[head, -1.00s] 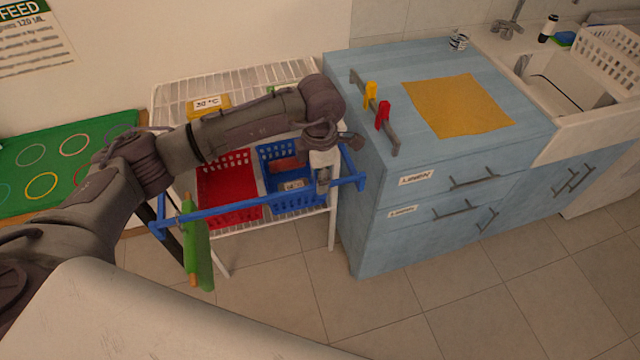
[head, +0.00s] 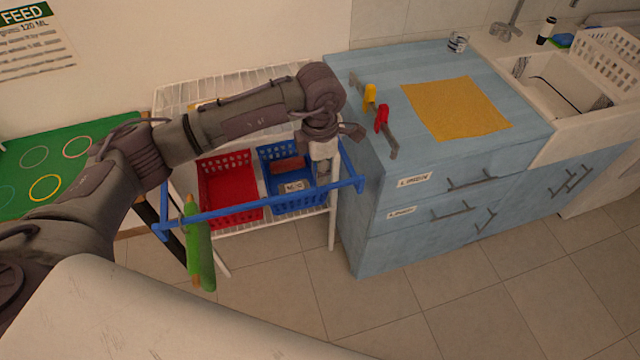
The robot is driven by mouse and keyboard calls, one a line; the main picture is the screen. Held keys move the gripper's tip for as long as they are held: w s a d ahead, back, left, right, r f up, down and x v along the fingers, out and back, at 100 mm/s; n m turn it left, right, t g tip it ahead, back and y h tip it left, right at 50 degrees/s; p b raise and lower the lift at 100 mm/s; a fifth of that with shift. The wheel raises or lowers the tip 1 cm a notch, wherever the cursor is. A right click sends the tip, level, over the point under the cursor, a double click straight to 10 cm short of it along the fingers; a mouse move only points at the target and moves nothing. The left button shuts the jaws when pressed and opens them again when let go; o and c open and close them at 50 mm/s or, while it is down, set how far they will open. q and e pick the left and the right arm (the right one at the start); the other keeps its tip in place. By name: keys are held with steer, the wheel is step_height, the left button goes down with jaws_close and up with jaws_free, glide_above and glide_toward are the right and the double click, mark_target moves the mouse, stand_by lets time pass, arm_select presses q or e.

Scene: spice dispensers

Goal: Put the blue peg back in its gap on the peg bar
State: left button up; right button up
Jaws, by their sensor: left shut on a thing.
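The peg bar (head: 392,140) is a grey strip along the left part of the blue cabinet top. A yellow peg (head: 369,97) and a red peg (head: 382,118) stand on it. Bare stretches of the bar show at both ends. My left gripper (head: 322,172) points down to the left of the cabinet, over the wire cart and beside the blue basket. It is shut, most likely on the blue peg, which I cannot make out against the blue basket and rail. My right gripper is not in view.
The white wire cart (head: 333,228) holds a red basket (head: 228,190) and a blue basket (head: 282,205). A blue rail (head: 240,209) with a green roll (head: 200,245) crosses its front. An orange cloth (head: 456,108) lies flat right of the peg bar.

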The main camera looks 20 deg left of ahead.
arm_select(q)
steer(key=shift+r+p, duration=0.75)
steer(key=shift+r, duration=0.95)
